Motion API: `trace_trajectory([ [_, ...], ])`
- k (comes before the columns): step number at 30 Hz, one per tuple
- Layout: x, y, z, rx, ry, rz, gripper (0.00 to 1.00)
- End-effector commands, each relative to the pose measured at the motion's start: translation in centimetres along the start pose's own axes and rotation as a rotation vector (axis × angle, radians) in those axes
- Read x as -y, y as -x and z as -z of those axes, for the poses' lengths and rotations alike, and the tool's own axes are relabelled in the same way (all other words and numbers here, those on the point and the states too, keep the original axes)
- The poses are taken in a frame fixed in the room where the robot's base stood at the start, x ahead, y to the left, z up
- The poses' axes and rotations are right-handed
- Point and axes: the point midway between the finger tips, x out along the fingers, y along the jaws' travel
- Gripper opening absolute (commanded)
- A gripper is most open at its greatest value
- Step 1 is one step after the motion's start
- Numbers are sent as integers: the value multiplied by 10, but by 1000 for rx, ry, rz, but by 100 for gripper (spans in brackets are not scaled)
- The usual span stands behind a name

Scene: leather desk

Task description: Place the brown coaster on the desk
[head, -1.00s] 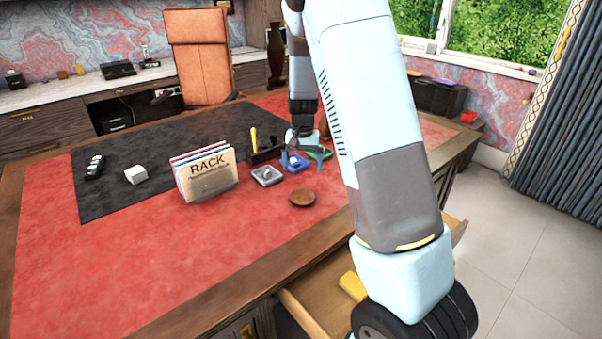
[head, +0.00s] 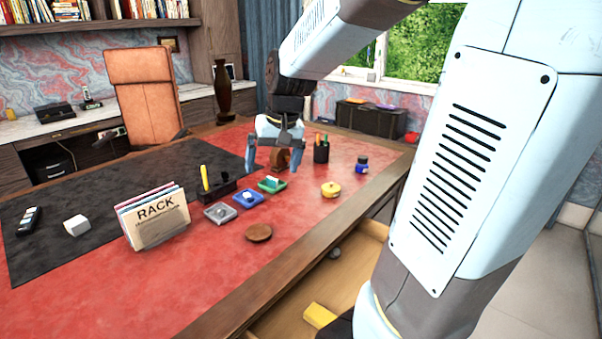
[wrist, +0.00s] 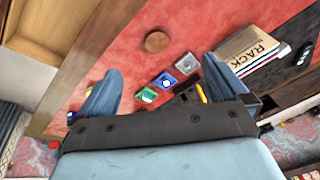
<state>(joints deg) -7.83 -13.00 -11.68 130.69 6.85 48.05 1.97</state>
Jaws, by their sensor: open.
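The brown coaster (head: 259,233) is a small round disc lying flat on the red part of the desk (head: 95,289), near its front edge. It also shows in the wrist view (wrist: 157,41), beyond my fingertips. My gripper (head: 268,169) is open and empty, raised above the desk behind and slightly right of the coaster. In the wrist view its two blue fingers (wrist: 160,76) are spread wide, with nothing between them touching the fingers.
Grey (head: 220,213), blue (head: 248,200) and green (head: 271,184) trays line up behind the coaster. A RACK file holder (head: 155,218) stands left. A pen cup (head: 321,150), yellow round container (head: 330,189) and ink bottle (head: 362,164) stand right. A drawer (head: 345,277) is open in front.

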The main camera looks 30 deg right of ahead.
Motion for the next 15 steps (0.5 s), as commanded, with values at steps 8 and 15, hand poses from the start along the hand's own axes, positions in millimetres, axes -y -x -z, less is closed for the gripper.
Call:
trace_trajectory([
  [8, -6, 51, -60, -105, 86, -11, 100],
  [15, -12, 77, -110, -190, 155, -52, 100],
])
